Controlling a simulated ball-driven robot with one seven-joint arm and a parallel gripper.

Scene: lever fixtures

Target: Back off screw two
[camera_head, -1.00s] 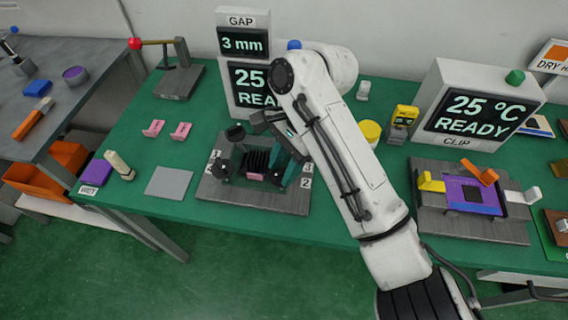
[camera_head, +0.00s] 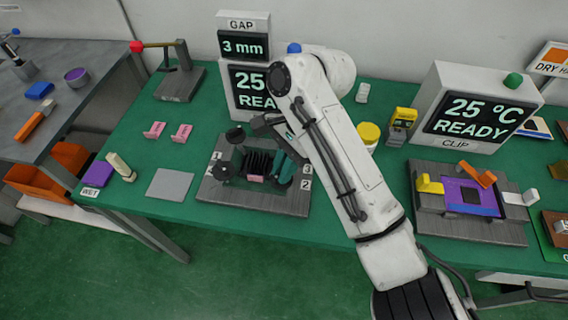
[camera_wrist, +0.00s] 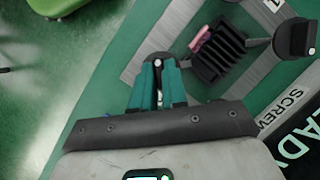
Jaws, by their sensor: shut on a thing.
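The clamp fixture's base plate (camera_head: 215,194) stands on the green table, with tags 1, 2 and 3 at its sides. A black finned block (camera_head: 258,162) sits in its middle, with a pink piece (camera_head: 255,179) under its front edge. The fingers hide most of that knob. The finned block (camera_wrist: 218,50) is just beyond it in the wrist view.
The GAP display (camera_head: 243,44) reads 3 mm and stands behind the fixture. The CLIP fixture (camera_head: 470,232) is to the right. A grey pad (camera_head: 170,184) and pink clips (camera_head: 181,132) lie to the left. My arm crosses over the table's middle.

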